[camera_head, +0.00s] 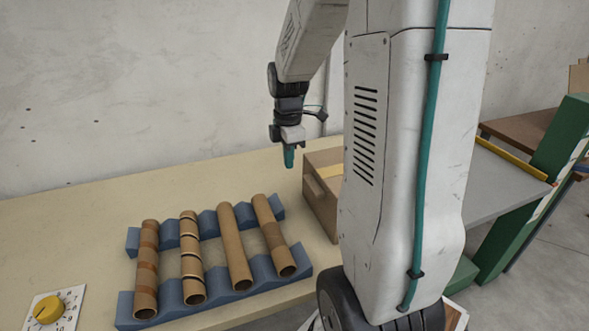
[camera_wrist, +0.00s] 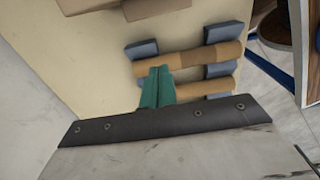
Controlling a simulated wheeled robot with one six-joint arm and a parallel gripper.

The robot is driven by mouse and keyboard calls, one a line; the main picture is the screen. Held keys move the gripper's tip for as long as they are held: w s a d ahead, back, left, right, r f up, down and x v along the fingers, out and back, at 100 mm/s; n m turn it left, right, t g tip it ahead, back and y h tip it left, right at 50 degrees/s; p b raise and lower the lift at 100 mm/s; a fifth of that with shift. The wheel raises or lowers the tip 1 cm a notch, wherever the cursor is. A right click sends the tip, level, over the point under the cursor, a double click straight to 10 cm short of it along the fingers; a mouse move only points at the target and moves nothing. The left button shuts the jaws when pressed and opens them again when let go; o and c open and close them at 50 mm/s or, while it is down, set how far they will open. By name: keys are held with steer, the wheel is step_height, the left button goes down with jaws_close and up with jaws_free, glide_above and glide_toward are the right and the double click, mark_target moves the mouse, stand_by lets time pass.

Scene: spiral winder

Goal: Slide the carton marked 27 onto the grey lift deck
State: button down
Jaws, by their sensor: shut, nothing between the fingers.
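A brown cardboard carton (camera_head: 318,205) with a tape strip stands on the cream table, partly hidden behind my arm. No number is readable on it. Part of a brown box, seemingly this carton, shows at the top edge of the wrist view (camera_wrist: 152,8). The grey lift deck (camera_head: 500,186) lies right of my arm, with a yellow strip along its far edge and green frame parts beside it. My gripper (camera_head: 289,158) has teal fingers, shut and empty, pointing down just left of the carton and apparently above the table. The fingers also show in the wrist view (camera_wrist: 157,88).
Several cardboard tubes (camera_head: 235,245) lie across blue notched cradles (camera_head: 262,274) on the table (camera_head: 80,215), left of the carton. A yellow dial (camera_head: 48,309) sits at the table's front left. A concrete wall (camera_head: 130,90) stands behind. The table's back left is clear.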

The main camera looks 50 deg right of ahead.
mark_target(323, 170)
steer(key=s+d+f, duration=0.1)
steer(key=d+f, duration=0.2)
steer(key=f, duration=0.6)
steer(key=shift+s+d, duration=0.3)
steer(key=shift+s, duration=0.05)
